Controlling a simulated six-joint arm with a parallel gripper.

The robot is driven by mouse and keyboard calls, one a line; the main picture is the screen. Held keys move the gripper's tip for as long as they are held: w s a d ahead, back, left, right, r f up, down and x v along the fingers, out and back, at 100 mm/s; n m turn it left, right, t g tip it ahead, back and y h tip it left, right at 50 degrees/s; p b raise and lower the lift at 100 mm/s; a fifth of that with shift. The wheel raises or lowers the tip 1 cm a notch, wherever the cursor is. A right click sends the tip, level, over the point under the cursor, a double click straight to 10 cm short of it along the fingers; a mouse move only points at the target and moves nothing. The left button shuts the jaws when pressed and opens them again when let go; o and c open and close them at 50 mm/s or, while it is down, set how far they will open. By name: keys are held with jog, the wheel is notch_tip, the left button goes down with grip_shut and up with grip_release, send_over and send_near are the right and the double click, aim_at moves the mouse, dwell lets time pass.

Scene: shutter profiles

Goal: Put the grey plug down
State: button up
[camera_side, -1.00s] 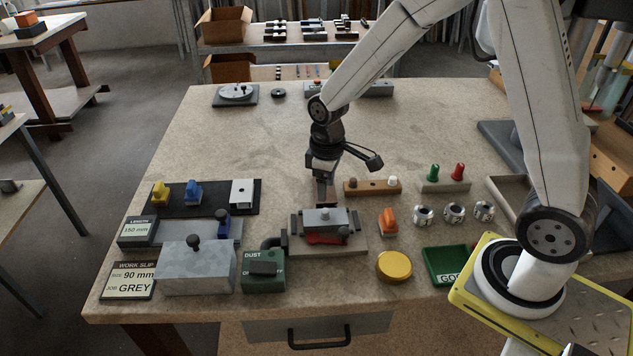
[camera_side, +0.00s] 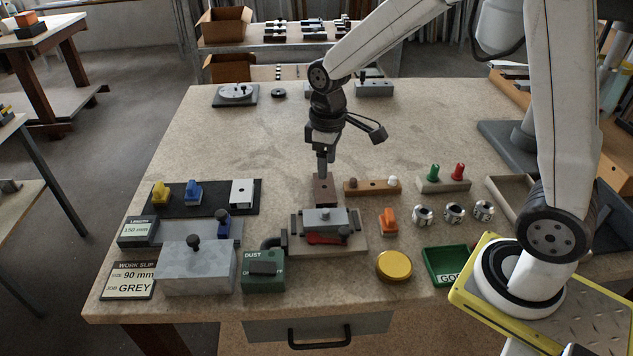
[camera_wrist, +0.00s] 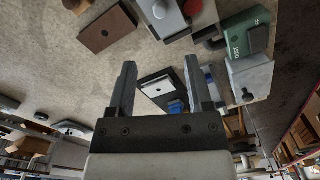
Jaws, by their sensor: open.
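My gripper (camera_side: 323,174) is open and empty, pointing down just above a dark brown block (camera_side: 325,190) behind the clamp fixture. In the wrist view the gripper's fingers (camera_wrist: 158,66) stand apart with nothing between them. A grey block with a knob (camera_side: 324,217) sits in the clamp fixture. A pale grey piece with a dark spot (camera_side: 242,192) sits on the black mat, right of the yellow and blue pieces.
The clamp fixture (camera_side: 351,245) with a red lever (camera_side: 327,239) stands in front of my gripper. A work slip (camera_side: 129,281) reads 90 mm, GREY. The table behind is mostly clear.

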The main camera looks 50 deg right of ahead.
jog(key=s+f+m+t, duration=0.2)
jog(key=s+f+m, duration=0.1)
jog(key=s, duration=0.7)
jog(key=shift+s+m+t, duration=0.25)
jog(key=shift+m+t, duration=0.05)
jog(key=shift+m, duration=0.4)
